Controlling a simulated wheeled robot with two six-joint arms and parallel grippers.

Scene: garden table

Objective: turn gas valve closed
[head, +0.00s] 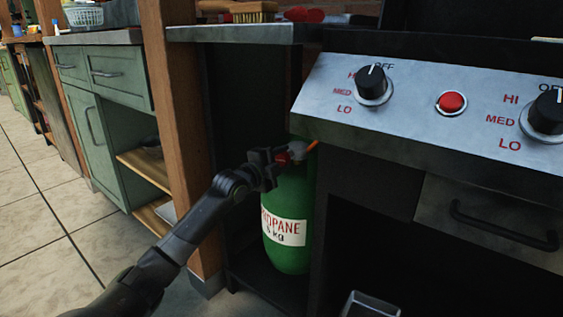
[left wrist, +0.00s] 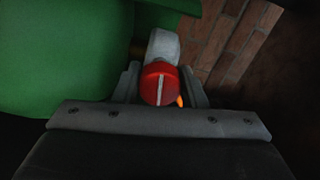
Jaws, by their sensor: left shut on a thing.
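A green propane tank (head: 288,247) with a white label stands in the open bay below the grill's left side. Its red valve knob (head: 283,159) is at the top, next to a grey fitting (head: 299,150) and an orange hose. My left gripper (head: 276,160) reaches in from the left at the tank's top. In the left wrist view the red knob (left wrist: 160,84), with a pale line across it, sits between the two fingers (left wrist: 160,90), which are shut on it. The grey fitting (left wrist: 163,46) shows behind. My right gripper is not in view.
The grill panel (head: 430,115) with black knobs (head: 373,84) and a red button (head: 451,103) overhangs the tank on the right. A wooden post (head: 178,110) and green cabinet (head: 110,130) stand left. A shelf (head: 240,34) is above.

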